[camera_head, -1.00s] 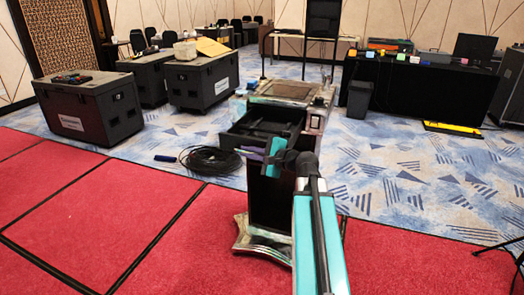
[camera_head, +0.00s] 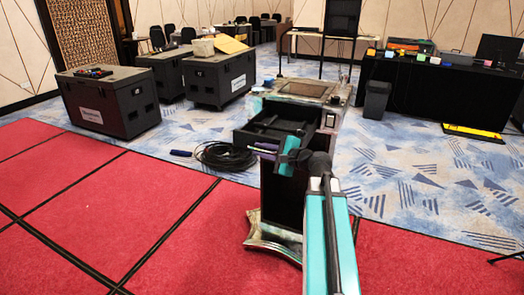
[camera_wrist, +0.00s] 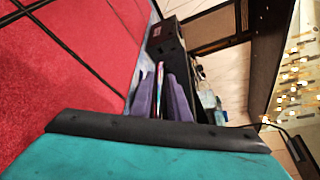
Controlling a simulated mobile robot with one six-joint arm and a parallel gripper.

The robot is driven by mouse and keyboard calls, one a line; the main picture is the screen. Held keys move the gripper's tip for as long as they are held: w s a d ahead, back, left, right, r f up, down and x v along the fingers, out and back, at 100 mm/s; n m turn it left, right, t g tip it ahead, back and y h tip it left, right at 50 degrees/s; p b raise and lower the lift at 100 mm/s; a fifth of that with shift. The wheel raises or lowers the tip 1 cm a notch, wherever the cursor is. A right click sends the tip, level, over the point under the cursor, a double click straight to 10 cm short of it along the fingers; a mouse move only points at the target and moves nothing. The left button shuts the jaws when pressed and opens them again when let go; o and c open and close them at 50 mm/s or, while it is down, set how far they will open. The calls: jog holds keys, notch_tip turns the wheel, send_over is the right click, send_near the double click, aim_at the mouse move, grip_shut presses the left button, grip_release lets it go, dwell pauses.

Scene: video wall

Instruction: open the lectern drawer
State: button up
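The lectern (camera_head: 333,120) stands at the middle of the head view, with a light patterned top. Its dark drawer (camera_head: 250,136) is pulled out toward the left and its inside shows from above. My gripper (camera_head: 262,150), with purple fingers and a teal body, is at the near side of the drawer and points left. It covers part of the drawer and lectern. In the wrist view my gripper (camera_wrist: 160,92) has its two fingers apart with a narrow gap. A thin pale and reddish strip shows through the gap.
A coiled black cable (camera_head: 224,156) lies on the carpet left of the lectern. Black cases (camera_head: 110,105) stand at the back left. A black-draped table (camera_head: 425,92) and a bin (camera_head: 376,100) stand at the right. The red floor (camera_head: 90,220) at the left front is clear.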

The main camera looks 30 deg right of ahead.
jog(key=v, duration=0.6)
jog(key=shift+f+b, duration=0.1)
jog(key=shift+b, duration=0.2)
jog(key=b+v, duration=0.7)
jog(key=b, duration=0.2)
jog(key=shift+s+b, duration=0.35)
jog(key=shift+b, duration=0.05)
dwell(0.5)
